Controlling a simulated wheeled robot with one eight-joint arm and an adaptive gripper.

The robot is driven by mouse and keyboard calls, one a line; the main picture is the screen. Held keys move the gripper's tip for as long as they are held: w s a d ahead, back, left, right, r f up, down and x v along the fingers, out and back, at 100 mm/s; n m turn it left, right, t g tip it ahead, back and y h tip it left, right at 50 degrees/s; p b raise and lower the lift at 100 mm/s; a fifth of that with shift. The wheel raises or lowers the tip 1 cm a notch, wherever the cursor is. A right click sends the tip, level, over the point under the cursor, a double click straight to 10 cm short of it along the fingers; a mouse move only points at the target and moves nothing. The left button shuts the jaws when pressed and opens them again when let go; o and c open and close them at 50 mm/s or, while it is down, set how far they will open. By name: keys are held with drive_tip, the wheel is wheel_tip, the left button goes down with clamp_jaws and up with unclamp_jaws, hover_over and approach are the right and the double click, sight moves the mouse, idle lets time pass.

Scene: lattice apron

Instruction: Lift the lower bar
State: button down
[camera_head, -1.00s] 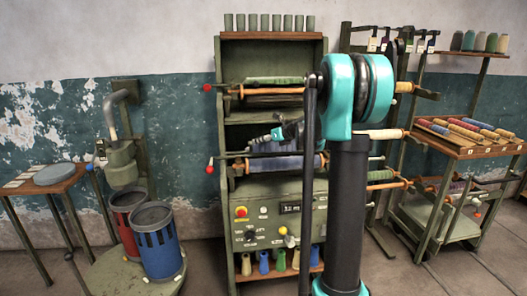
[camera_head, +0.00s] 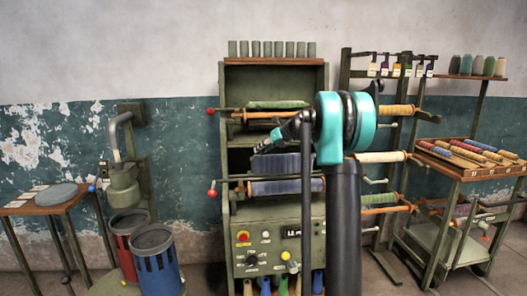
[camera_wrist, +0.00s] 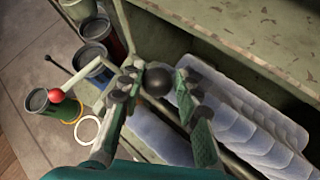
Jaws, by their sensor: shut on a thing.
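The lower bar (camera_head: 237,179) is a thin dark bar running across the front of the green machine, above a blue-grey roll (camera_head: 286,187). A red ball (camera_head: 212,193) sits near its left end. My gripper (camera_head: 262,148) is above this bar in the head view. In the wrist view, my gripper (camera_wrist: 156,82) has its two fingers either side of a dark round knob (camera_wrist: 158,81) and is shut on it. Whether the knob belongs to the lower bar is not clear. The pale blue roll (camera_wrist: 232,115) lies just right of the fingers.
An upper bar (camera_head: 232,110) with a red ball end crosses the machine (camera_head: 275,70) above my gripper. Red and blue bins (camera_head: 156,262) stand at the left, beside a small table (camera_head: 50,208). A rack with spools (camera_head: 465,150) stands at the right.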

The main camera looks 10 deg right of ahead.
drive_tip(key=shift+w+a+r, duration=0.1)
drive_tip(key=shift+w+a, duration=0.05)
drive_tip(key=shift+a, duration=0.3)
drive_tip(key=c, duration=1.4)
unclamp_jaws()
drive_tip(key=shift+w, duration=0.1)
drive_tip(key=shift+o, duration=1.1)
drive_tip(key=shift+d, duration=0.1)
drive_tip(key=shift+s+d+r, duration=0.25)
drive_tip(key=shift+s+d, duration=0.1)
drive_tip(key=shift+d, duration=0.05)
drive_tip(key=v, duration=1.1)
drive_tip(key=shift+a, duration=0.1)
